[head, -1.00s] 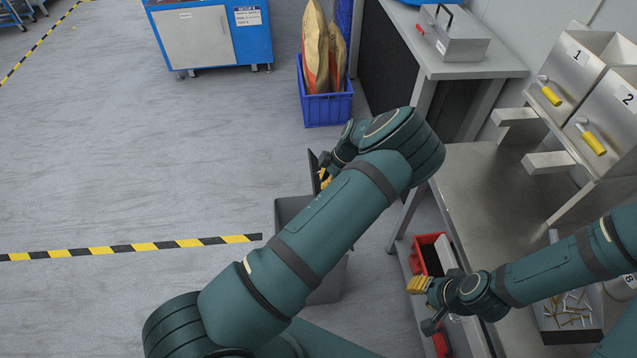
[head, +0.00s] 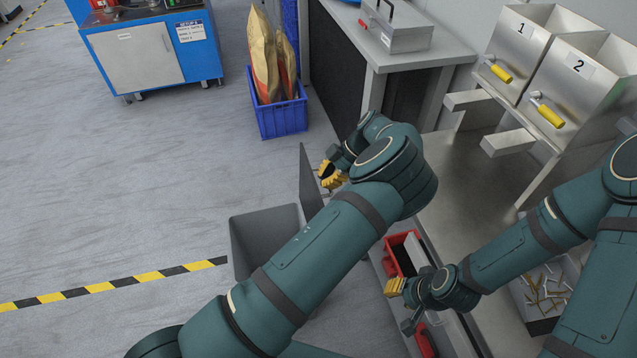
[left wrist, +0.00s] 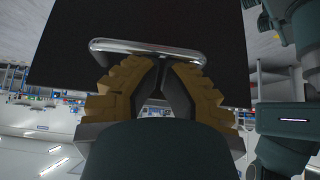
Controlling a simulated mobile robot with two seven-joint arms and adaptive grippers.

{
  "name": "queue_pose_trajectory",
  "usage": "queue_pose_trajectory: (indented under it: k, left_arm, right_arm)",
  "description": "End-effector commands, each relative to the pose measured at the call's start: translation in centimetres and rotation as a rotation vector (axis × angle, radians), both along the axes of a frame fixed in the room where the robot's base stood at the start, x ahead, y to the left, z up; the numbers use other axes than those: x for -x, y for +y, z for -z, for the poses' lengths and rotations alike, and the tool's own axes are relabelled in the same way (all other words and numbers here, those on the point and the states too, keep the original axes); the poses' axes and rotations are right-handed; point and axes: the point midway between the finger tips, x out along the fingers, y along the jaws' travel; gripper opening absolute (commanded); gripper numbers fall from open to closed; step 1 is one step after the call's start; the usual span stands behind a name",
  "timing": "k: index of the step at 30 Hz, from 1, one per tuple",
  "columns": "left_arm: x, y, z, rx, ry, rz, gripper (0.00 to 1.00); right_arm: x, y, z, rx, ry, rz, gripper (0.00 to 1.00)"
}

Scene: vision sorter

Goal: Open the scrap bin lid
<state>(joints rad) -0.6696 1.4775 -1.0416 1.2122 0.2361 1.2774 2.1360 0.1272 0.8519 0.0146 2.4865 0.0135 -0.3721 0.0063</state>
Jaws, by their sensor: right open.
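The scrap bin (head: 262,240) is a dark grey box on the floor, partly hidden behind my left arm. Its dark lid (head: 309,182) stands about upright at the bin's right edge, and the open mouth shows. My left gripper (head: 331,176) is at the lid's right face. In the left wrist view the lid (left wrist: 140,22) fills the top, with a shiny bar handle (left wrist: 148,46) at the yellow fingertips. The fingers look closed on the handle, though the bar partly hides their tips. My right gripper (head: 396,288) is open and empty beside the steel bench.
A blue crate (head: 282,118) with paper sacks stands behind the bin. A grey workbench (head: 450,52) and a steel bench (head: 465,180) with numbered hoppers are at the right. A red bin (head: 403,240) sits low beside my left arm. Floor is free at left.

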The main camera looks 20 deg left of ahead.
Motion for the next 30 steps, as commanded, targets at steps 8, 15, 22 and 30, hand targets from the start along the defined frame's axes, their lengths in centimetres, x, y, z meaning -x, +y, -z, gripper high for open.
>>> queue_pose_trajectory:
  k: [8, 15, 22, 30]
  left_arm:
    - [-0.3, -0.5, 0.4, 0.0, 0.003, -0.002, 0.0]
    - [-0.3, -0.5, 0.3, 0.0, 0.003, -0.002, 0.0]
    - [-0.4, -0.6, 0.1, 0.0, 0.002, -0.001, 0.0]
    - [-1.7, -2.7, -2.9, 0.003, -0.003, 0.002, 0.0]
  right_arm:
    - [0.2, 0.1, 0.6, -0.002, 0.005, -0.005, 0.34]
    - [0.2, 0.1, 0.6, -0.002, 0.005, -0.005, 0.34]
    - [0.2, 0.1, 0.6, -0.002, 0.004, -0.005, 0.34]
    - [0.2, 0.1, 0.6, -0.002, 0.004, -0.005, 0.34]
